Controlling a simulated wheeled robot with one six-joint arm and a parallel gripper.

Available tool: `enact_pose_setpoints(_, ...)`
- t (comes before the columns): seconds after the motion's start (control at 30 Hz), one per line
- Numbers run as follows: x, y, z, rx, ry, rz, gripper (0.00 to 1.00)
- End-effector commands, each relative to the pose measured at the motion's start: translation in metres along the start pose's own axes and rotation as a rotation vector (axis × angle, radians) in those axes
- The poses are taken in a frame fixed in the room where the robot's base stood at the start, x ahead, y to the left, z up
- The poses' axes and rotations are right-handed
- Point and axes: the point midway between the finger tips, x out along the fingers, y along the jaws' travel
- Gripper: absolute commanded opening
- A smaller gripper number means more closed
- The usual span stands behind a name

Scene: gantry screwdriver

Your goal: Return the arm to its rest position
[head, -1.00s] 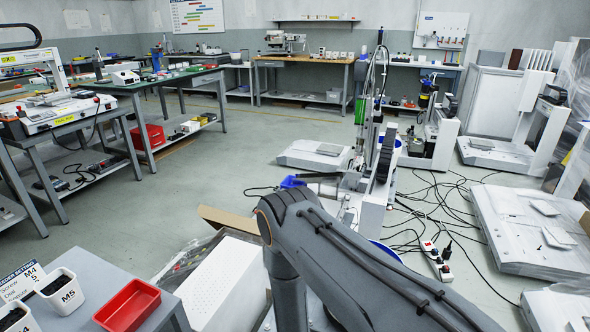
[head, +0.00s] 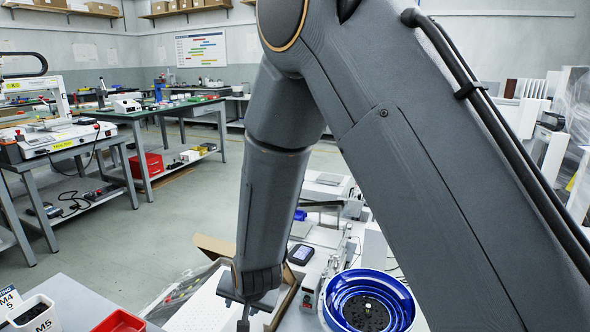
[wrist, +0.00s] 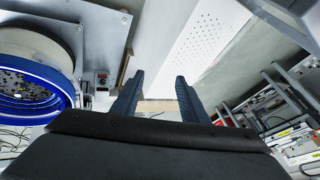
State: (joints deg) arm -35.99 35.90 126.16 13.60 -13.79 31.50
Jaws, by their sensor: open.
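My arm fills the middle and right of the head view, bent at a high elbow with its forearm hanging down. My gripper (wrist: 157,92) shows in the wrist view with its two dark fingers apart and nothing between them. In the head view only the wrist end shows, low in the picture, and the fingertips are mostly cut off at the bottom edge. Beyond the fingers in the wrist view is a white perforated panel (wrist: 207,35).
A blue bowl feeder (head: 368,303) stands right of my wrist and shows at the left of the wrist view (wrist: 30,95). A red bin (head: 119,321) and a white M5 cup (head: 36,314) stand at lower left. Open floor (head: 170,235) lies left of my arm.

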Motion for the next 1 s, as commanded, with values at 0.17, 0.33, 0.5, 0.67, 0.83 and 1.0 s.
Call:
enact_pose_setpoints(0.17, -0.061, 0.004, 0.033, -0.188, -0.131, 0.029, 0.4)
enact_pose_setpoints(0.33, -0.118, 0.022, 0.068, -0.371, -0.258, 0.057, 0.4)
enact_pose_setpoints(0.5, -0.166, 0.047, 0.099, -0.528, -0.368, 0.078, 0.4)
enact_pose_setpoints(0.67, -0.198, 0.069, 0.121, -0.635, -0.444, 0.091, 0.4)
enact_pose_setpoints(0.83, -0.225, 0.09, 0.14, -0.728, -0.51, 0.101, 0.4)
enact_pose_setpoints(1.0, -0.249, 0.098, 0.131, -0.711, -0.523, 0.118, 0.4)
